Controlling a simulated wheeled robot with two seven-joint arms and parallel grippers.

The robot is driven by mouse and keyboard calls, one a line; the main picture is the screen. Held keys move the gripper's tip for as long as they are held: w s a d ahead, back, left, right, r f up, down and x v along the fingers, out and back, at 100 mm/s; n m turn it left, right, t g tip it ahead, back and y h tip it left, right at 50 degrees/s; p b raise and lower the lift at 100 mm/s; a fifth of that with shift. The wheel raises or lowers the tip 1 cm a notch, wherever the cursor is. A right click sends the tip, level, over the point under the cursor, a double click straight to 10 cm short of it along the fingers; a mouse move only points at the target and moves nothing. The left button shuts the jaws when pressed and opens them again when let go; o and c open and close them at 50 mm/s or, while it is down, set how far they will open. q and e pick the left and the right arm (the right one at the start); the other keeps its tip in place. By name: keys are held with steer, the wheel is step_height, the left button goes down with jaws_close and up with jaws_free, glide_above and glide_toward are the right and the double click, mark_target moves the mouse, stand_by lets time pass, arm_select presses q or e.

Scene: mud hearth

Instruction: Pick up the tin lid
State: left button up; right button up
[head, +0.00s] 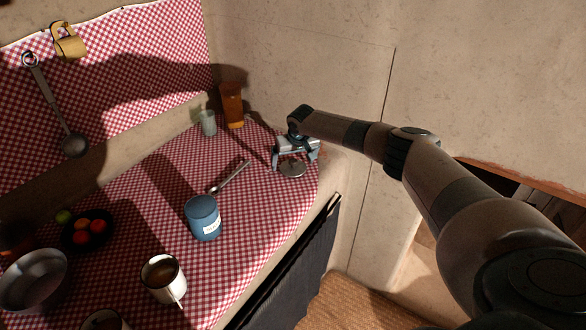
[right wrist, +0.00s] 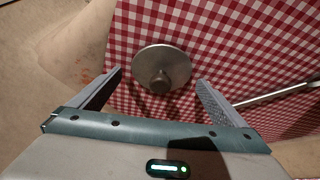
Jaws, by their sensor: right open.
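The tin lid (head: 292,170) is a round grey metal disc lying on the red checked cloth near the right end of the counter. In the right wrist view the lid (right wrist: 177,62) shows a knob at its centre, facing the camera. My right gripper (head: 294,161) is over the lid, fingers pointing down. I cannot tell the exact height of the fingertips above the cloth. My left gripper is not in view.
A blue labelled tin (head: 203,217) and a metal utensil (head: 230,176) are left of the lid. A glass (head: 208,122) and an amber container (head: 232,106) stand behind. A mug (head: 163,278), a metal bowl (head: 34,280) and a fruit plate (head: 87,230) are farther left. The wall is close behind.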

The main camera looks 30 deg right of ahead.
mark_target(293, 160)
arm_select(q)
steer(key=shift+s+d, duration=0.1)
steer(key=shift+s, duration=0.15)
arm_select(e)
steer(key=c, duration=1.1)
steer(key=shift+r, duration=0.1)
steer(key=shift+r, duration=0.5)
steer(key=shift+r+b, duration=0.6)
steer(key=shift+r, duration=0.3)
steer(key=shift+s+d+r, duration=0.1)
steer(key=shift+d+r, duration=0.15)
steer(key=shift+r, duration=0.35)
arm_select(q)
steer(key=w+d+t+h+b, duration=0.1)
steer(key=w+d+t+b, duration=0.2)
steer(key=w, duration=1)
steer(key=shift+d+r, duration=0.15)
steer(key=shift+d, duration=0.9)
arm_select(e)
steer(key=shift+s+d+r, duration=1.05)
steer(key=shift+d+r, duration=0.1)
steer(key=shift+d, duration=0.35)
steer(key=shift+s+d+r, duration=1.1)
steer(key=shift+d+r, duration=0.05)
steer(key=shift+d, duration=0.4)
steer(key=shift+s+d+r, duration=1.05)
steer(key=shift+d+r, duration=0.1)
steer(key=shift+d, duration=0.35)
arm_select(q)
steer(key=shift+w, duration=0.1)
